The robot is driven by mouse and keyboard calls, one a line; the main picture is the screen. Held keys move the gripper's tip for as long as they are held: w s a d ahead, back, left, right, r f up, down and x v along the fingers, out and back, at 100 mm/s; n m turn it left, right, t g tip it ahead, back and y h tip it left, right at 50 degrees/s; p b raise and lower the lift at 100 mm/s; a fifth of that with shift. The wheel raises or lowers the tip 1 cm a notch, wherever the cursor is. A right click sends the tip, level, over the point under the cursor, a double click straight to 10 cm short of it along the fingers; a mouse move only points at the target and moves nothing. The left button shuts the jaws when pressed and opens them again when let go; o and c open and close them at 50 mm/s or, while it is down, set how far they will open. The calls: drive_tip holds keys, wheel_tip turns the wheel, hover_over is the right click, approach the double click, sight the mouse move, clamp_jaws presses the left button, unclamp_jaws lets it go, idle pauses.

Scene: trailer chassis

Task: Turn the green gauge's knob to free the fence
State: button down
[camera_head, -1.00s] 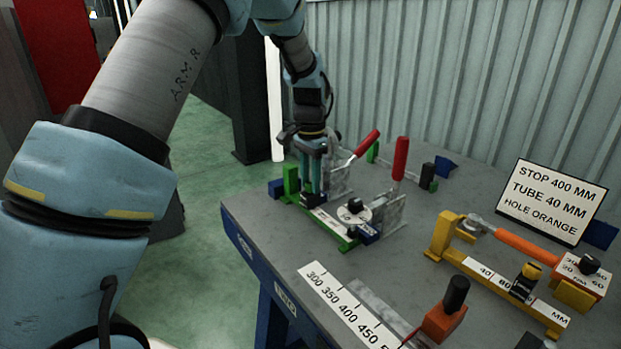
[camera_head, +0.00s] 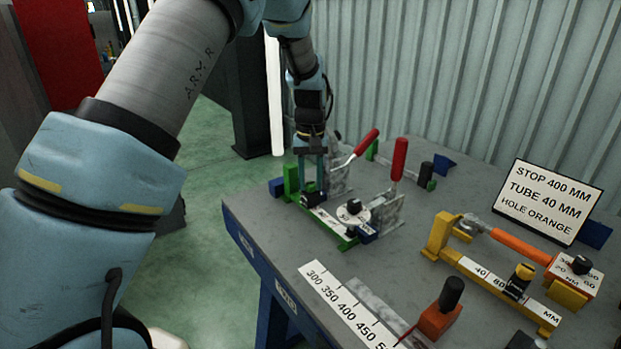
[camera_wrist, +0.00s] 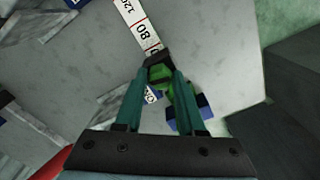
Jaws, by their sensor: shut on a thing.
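The green gauge (camera_head: 349,243) lies at the table's far left corner, with an upright green end block (camera_head: 291,180) and a white scale strip (camera_head: 324,217). The strip shows 80 and 120 in the wrist view (camera_wrist: 142,29). My gripper (camera_head: 313,190) points down at the block end of this gauge. Its two teal fingers are shut on a black knob (camera_wrist: 159,60) at the end of the strip; the knob also shows in the head view (camera_head: 308,199). A green part (camera_wrist: 162,74) shows between the fingers. The fingers partly hide the fence, and I cannot tell whether it is free.
Two red-handled clamps (camera_head: 399,158) stand close to the right of my gripper. A long scale (camera_head: 345,307) runs along the front.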

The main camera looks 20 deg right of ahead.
sight(310, 183)
drive_tip(key=shift+n, duration=1.1)
drive_tip(key=c, duration=0.5)
unclamp_jaws()
wheel_tip(310, 183, up, 11)
drive_tip(key=b, duration=0.1)
drive_tip(key=shift+b, duration=0.3)
drive_tip(key=shift+f, duration=0.1)
